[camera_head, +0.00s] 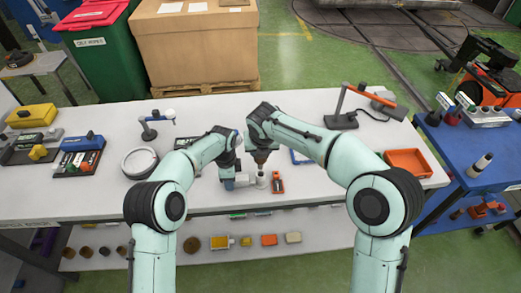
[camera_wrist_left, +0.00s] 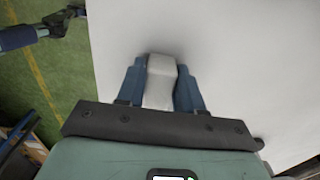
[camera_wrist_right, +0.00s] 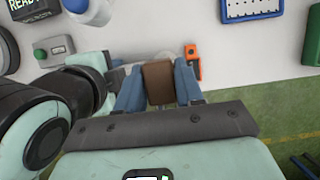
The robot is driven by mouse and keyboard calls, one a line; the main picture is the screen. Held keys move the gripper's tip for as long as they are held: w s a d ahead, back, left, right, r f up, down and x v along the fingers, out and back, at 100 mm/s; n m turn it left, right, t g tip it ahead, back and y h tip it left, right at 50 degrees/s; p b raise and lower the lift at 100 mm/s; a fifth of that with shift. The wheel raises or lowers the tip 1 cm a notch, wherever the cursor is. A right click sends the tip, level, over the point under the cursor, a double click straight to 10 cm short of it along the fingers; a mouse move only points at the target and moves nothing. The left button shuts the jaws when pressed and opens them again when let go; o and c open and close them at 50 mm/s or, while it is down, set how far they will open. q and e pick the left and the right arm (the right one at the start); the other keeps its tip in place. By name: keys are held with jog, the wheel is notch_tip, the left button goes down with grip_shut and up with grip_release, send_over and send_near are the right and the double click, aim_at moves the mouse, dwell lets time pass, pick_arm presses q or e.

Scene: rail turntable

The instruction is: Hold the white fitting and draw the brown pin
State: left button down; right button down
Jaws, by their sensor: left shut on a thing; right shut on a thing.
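The white fitting (camera_head: 243,180) is near the front edge of the white table. My left gripper (camera_head: 230,181) is shut on it from the left; in the left wrist view the white fitting (camera_wrist_left: 161,82) sits between the blue fingers of my left gripper (camera_wrist_left: 161,85). The brown pin (camera_head: 261,157) is above the fitting's right end. My right gripper (camera_wrist_right: 158,85) is shut on the brown pin (camera_wrist_right: 158,80), which fills the space between its fingers. The pin's lower end is hard to make out, so I cannot tell whether it is still in the fitting.
An orange and dark piece (camera_head: 277,182) lies just right of the fitting. A white ring-shaped coil (camera_head: 140,162) lies to the left, and an orange tray (camera_head: 408,162) is at the right end. A lamp-like stand (camera_head: 342,119) is at the back right.

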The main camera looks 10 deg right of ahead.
jog(key=shift+r, duration=2.55)
pick_arm(q)
jog(key=c, duration=0.6)
grip_release()
jog(key=shift+c, duration=0.2)
notch_tip(320, 180, up, 12)
